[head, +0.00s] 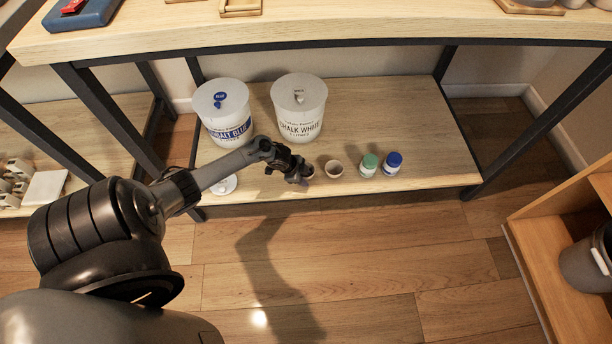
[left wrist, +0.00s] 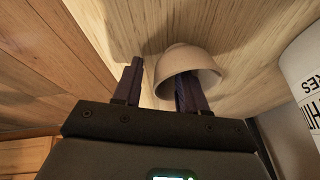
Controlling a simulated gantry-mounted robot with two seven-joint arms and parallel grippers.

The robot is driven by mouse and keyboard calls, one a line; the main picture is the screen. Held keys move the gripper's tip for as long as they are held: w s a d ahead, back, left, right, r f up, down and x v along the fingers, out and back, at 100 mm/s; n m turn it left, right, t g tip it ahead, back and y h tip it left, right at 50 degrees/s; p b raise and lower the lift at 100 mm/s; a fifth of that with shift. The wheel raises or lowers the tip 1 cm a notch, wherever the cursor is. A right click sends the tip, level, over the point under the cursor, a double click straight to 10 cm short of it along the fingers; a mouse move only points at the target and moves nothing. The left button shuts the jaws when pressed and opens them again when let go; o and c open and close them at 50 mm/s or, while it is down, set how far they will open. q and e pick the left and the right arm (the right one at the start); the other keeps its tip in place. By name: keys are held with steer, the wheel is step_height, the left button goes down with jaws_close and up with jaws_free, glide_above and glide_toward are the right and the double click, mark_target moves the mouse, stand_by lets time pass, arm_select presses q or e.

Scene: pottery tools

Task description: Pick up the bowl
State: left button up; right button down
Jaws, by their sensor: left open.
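The bowl (head: 334,169) is small and pale and stands upright near the front edge of the lower shelf. In the left wrist view the bowl (left wrist: 190,62) is close in front of my fingers. My left gripper (head: 306,176) is just left of the bowl in the head view. In the left wrist view the gripper (left wrist: 158,82) is open, with one finger overlapping the bowl's mouth and seeming to reach inside. The other finger is outside the bowl, with a gap to its wall. My right gripper is not in view.
Green-lidded (head: 368,165) and blue-lidded (head: 392,164) jars stand right of the bowl. Cobalt blue (head: 228,133) and chalk white (head: 300,125) tubs stand behind. The tabletop (head: 330,28) overhangs the shelf. The shelf's right side is clear.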

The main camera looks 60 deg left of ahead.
arm_select(q)
steer(key=shift+c, duration=0.4)
jaws_close()
